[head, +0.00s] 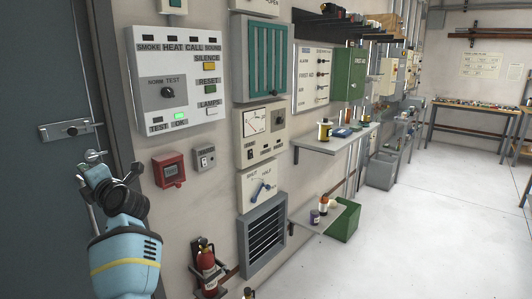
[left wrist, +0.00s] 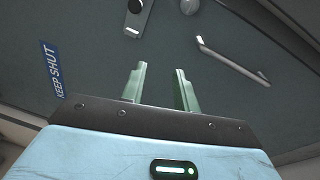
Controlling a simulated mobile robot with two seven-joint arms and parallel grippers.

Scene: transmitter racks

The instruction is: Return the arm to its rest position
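My left arm (head: 125,262) rises from the bottom left of the head view, in front of the grey door and close to the wall. The fingers of its gripper cannot be made out there. In the left wrist view my left gripper (left wrist: 160,68) has its two green fingers apart, with nothing between them. Beyond them is a dark grey door surface (left wrist: 225,95). My right arm and gripper are in neither view.
The grey door (head: 45,190) has a latch plate (head: 72,129). The wrist view shows a bar handle (left wrist: 232,62) and a KEEP SHUT sign (left wrist: 57,71). An alarm panel (head: 178,80), red call box (head: 169,170), fire extinguisher (head: 207,268) and shelf (head: 335,143) line the wall.

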